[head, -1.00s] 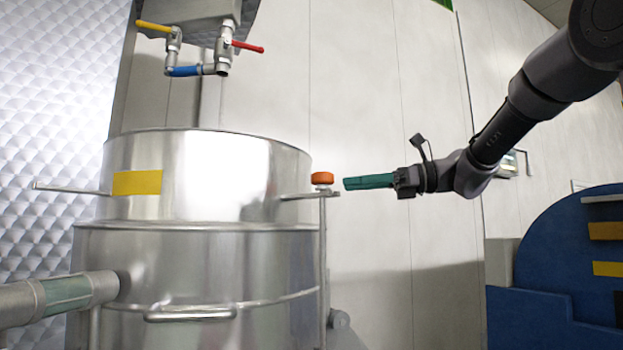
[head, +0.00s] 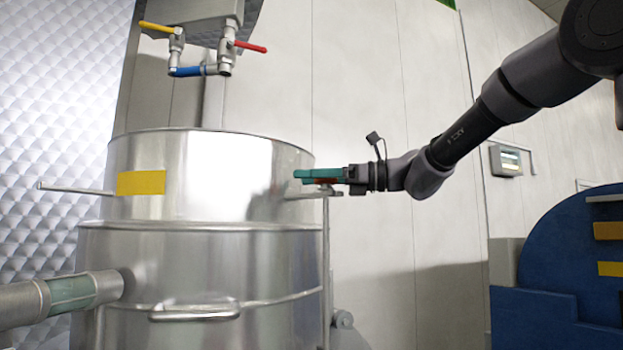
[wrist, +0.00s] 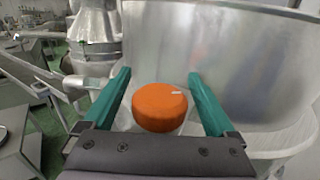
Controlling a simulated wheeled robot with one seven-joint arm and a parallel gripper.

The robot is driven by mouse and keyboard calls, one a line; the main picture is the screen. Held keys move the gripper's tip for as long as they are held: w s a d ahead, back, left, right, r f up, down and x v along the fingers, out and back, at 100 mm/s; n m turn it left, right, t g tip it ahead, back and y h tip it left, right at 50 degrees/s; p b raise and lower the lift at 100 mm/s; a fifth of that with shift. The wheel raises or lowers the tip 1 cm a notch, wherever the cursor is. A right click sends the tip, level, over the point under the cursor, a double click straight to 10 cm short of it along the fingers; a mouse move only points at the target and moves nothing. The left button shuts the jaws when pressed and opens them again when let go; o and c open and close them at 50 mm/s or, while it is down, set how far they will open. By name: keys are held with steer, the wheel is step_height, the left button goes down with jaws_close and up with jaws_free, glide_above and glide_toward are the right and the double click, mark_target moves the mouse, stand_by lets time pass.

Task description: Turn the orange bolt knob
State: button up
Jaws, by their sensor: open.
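The orange bolt knob (wrist: 159,107) is a round cap with a small pale mark on its top near the right edge. In the wrist view it sits between the two teal fingers of my gripper (wrist: 159,90), with a gap visible on each side. My gripper is open. In the head view my gripper (head: 320,175) is level with the knob at the right side of the steel tank (head: 225,172). There the fingers hide most of the knob, and only a sliver of orange (head: 325,181) shows below them.
A pipe with yellow, red and blue valve handles (head: 187,71) hangs above the tank. Tank handles (head: 75,188) stick out at the sides. A blue machine (head: 560,270) stands at the right, and a small wall panel (head: 506,161) is behind my arm. The wall side is clear.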

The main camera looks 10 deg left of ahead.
steer(key=c, duration=1.4)
steer(key=shift+s+n+g+h, duration=0.25)
steer(key=shift+n+g, duration=0.55)
steer(key=shift+g, duration=0.45)
steer(key=shift+s+n+g+h, duration=0.2)
steer(key=shift+n+g, duration=0.6)
steer(key=shift+g, duration=0.45)
steer(key=o, duration=1.4)
steer(key=shift+d, duration=0.2)
steer(key=v, duration=1)
steer(key=shift+d, duration=0.3)
steer(key=shift+w, duration=0.1)
steer(key=shift+c, duration=0.3)
